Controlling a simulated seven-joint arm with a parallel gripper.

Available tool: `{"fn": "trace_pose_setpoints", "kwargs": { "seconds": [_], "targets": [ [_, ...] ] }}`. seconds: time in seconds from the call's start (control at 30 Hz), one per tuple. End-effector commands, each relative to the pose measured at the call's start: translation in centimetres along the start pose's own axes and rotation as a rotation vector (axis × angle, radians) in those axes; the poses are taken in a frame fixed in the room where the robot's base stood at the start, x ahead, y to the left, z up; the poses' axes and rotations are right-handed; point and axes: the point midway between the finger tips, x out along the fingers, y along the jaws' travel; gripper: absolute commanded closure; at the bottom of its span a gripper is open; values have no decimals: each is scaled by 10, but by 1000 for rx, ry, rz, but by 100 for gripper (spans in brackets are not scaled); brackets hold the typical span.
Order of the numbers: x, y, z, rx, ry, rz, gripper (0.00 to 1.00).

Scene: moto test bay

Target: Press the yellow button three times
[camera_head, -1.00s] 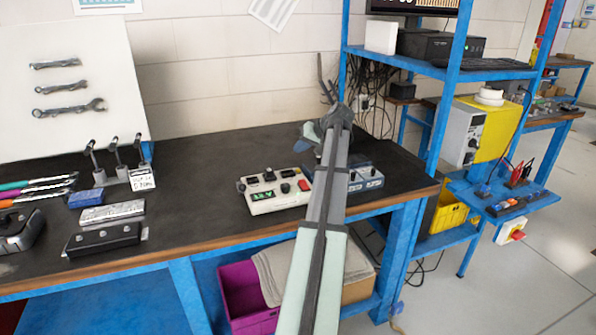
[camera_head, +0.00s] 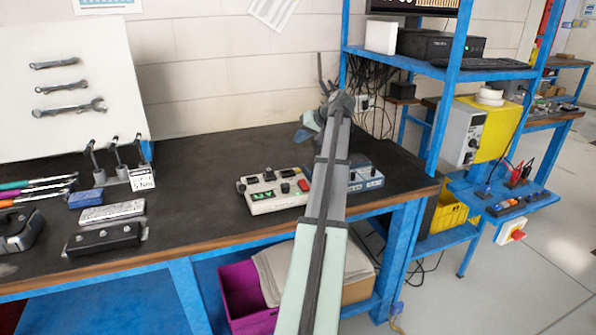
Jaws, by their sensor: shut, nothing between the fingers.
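A cream control box (camera_head: 273,193) lies on the black bench top, with a green display, a red button and small dark knobs on its top. A second, blue-grey box (camera_head: 366,178) stands to its right, partly hidden behind my arm. I cannot make out a yellow button on either box; it may be hidden or too small. My gripper (camera_head: 302,135) is small and dark at the far end of my arm, above the bench behind the cream box. It is shut and empty, and it appears apart from both boxes.
Pens, a blue block (camera_head: 85,198), a black bar (camera_head: 104,238) and upright clamps crowd the left of the bench. A blue shelf post (camera_head: 444,95) rises at the right. A magenta crate (camera_head: 243,297) sits below.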

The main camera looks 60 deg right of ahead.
Motion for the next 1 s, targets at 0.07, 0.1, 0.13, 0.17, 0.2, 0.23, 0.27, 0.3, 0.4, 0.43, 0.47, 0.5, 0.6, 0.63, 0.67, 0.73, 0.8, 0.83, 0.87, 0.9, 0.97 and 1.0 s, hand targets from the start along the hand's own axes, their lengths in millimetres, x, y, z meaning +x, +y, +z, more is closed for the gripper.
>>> {"fn": "trace_pose_setpoints", "kwargs": {
  "seconds": [0.07, 0.1, 0.13, 0.17, 0.2, 0.23, 0.27, 0.3, 0.4, 0.43, 0.47, 0.5, 0.6, 0.63, 0.67, 0.73, 0.8, 0.83, 0.87, 0.9, 0.97, 1.0],
  "targets": [
    [0, 0, 0, 0, 0, 0, 100],
    [0, 0, 0, 0, 0, 0, 100],
    [0, 0, 0, 0, 0, 0, 100],
    [1, 0, 1, 0, 0, 0, 100],
    [2, 1, 2, 0, 0, 0, 100],
    [2, 2, 2, 0, 0, 0, 100],
    [4, 2, 3, 0, 0, 0, 100],
    [5, 4, 4, 0, -1, 0, 100],
    [12, 8, 10, 0, -2, -1, 100],
    [14, 10, 11, 1, -2, -1, 100],
    [16, 12, 13, 1, -2, 0, 100],
    [20, 14, 15, 1, -1, 0, 100],
    [28, 20, 22, 1, -1, 0, 100],
    [31, 22, 24, 1, -2, -1, 100],
    [33, 24, 25, 1, -2, -1, 100],
    [39, 28, 29, 0, -1, -1, 100],
    [44, 32, 33, 1, 0, 0, 100],
    [46, 34, 34, 1, 0, 0, 100],
    [48, 35, 36, 1, -1, -1, 100],
    [51, 37, 38, 1, -1, -1, 100],
    [54, 39, 40, 1, -1, -1, 100],
    [56, 40, 41, 0, -1, -1, 100]
  ]
}}
